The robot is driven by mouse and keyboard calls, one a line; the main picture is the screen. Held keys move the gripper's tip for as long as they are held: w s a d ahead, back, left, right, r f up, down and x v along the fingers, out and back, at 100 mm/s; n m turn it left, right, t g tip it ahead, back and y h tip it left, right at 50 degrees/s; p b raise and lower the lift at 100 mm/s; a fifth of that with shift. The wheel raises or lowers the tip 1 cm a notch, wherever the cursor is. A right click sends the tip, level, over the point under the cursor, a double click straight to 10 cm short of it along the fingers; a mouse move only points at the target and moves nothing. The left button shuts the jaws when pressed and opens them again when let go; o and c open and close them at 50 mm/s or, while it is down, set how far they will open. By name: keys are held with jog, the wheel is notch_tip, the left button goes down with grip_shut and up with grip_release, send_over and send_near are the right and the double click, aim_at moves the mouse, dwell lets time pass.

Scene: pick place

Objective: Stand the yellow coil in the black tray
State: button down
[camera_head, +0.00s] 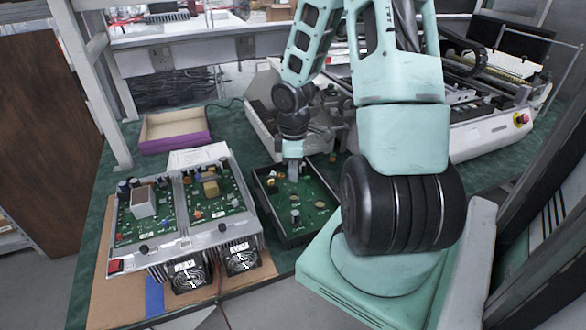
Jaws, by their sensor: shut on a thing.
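The black tray (264,208) lies on the green table in the middle of the view, with a green floor and several small parts in it. My gripper (294,177) points down over the far part of the tray. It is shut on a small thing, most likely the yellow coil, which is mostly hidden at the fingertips. I cannot tell whether it touches the tray floor. A small yellowish part (272,184) stands in the tray just left of the fingers.
Two green circuit boards (145,212) in a grey housing with fans stand left of the tray. A purple-sided open box (175,131) is behind them. A grey machine (490,125) stands at the right. My arm hides the table right of the tray.

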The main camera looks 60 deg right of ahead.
jog(key=shift+f+b, duration=1.95)
jog(key=shift+f, duration=0.5)
jog(key=shift+f, duration=0.65)
dwell(0.5)
jog(key=c, duration=1.3)
grip_release()
jog(key=c, duration=0.3)
